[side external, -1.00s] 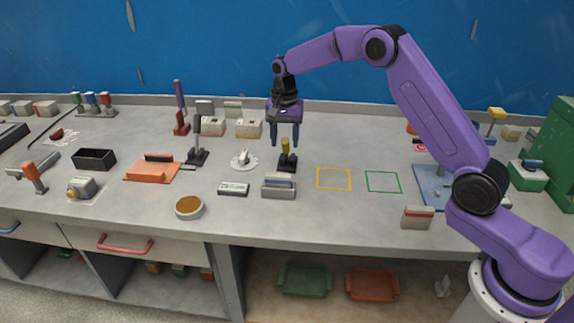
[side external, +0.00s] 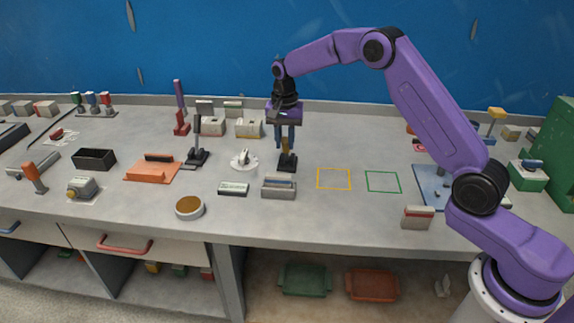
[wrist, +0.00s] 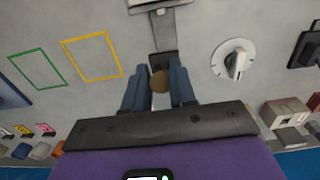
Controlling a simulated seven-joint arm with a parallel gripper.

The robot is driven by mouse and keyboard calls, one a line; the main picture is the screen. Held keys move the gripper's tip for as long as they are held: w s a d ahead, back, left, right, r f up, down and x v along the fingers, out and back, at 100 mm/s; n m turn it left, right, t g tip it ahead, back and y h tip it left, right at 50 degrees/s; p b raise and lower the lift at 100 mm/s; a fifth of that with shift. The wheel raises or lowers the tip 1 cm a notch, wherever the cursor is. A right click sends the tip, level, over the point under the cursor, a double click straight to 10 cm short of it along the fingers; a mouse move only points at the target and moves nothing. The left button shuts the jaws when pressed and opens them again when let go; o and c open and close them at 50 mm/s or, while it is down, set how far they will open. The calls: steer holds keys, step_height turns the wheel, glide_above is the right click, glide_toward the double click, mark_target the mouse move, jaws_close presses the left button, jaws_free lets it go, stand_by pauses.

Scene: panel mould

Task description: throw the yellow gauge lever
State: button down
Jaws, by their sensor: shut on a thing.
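The yellow gauge lever (side external: 287,162) stands on a black base on the grey bench, with its handle upright. My gripper (side external: 285,143) points straight down over it, and its blue fingers are shut on the handle. In the wrist view the lever's rounded yellow-brown top (wrist: 159,82) shows between the two fingertips of my gripper (wrist: 158,72). The lower handle is partly hidden by the fingers.
A white dial (side external: 243,159) sits just left of the lever, and a grey holder (side external: 278,188) stands in front. A black lever (side external: 197,155) is further left. Yellow (side external: 334,179) and green (side external: 383,182) outlined squares mark clear bench to the right.

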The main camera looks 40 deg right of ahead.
steer(key=shift+w+d+r, duration=0.5)
steer(key=shift+d, duration=0.05)
steer(key=shift+w+d+r, duration=0.1)
steer(key=shift+w, duration=0.05)
steer(key=shift+w+d+r, duration=0.25)
steer(key=shift+w+d, duration=0.25)
steer(key=shift+d, duration=0.05)
stand_by(0.3)
steer(key=shift+w+d+r, duration=0.2)
steer(key=shift+w+d, duration=0.2)
steer(key=shift+w, duration=0.05)
steer(key=shift+w+d, duration=0.1)
steer(key=shift+d, duration=0.05)
steer(key=shift+w+d+r, duration=0.15)
steer(key=shift+w+d, duration=0.3)
stand_by(0.3)
